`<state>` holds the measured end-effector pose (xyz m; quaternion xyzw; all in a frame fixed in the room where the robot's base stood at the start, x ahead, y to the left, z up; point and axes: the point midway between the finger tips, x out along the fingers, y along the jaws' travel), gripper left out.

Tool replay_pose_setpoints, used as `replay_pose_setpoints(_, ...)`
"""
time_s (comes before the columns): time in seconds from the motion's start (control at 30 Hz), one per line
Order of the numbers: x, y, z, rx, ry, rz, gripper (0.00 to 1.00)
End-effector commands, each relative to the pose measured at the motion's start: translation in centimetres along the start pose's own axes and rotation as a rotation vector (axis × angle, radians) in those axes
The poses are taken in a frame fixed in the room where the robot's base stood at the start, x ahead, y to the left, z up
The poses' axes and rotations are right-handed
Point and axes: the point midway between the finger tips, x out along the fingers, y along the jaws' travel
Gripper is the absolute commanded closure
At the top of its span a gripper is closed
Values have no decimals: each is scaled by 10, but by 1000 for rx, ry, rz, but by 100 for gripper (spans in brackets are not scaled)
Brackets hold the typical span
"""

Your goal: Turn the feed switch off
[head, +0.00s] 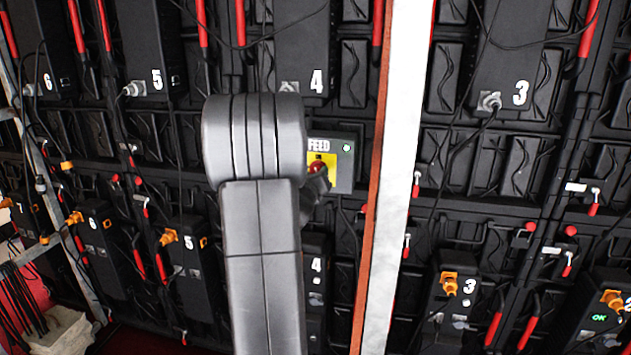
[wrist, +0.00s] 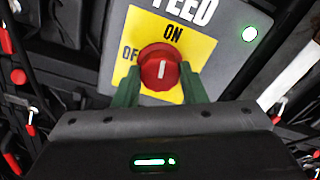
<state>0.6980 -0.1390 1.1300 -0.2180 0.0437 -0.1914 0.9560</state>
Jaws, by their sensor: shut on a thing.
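The feed switch is a red round knob (wrist: 158,68) on a yellow plate, on a grey box (head: 344,172) marked FEED. In the wrist view, the knob's white mark points up toward ON; OFF is printed at its left, partly hidden by the knob. A green light (wrist: 250,34) glows at the box's upper right. My gripper (wrist: 160,84) is shut on the knob, one green finger on each side. In the head view, the knob (head: 318,167) shows just above my dark gripper (head: 317,180), and my arm hides the area to its left.
A white and orange upright post (head: 397,170) stands close to the right of the box. Black numbered modules (head: 305,45), loose cables and red handles (head: 586,30) cover the wall around it. Orange plugs (head: 449,283) sit on the lower modules.

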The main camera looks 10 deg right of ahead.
Motion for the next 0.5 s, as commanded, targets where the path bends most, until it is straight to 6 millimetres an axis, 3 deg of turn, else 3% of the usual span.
replay_pose_setpoints(0.5, 0, 1, -1, -480, -1, -1, 85)
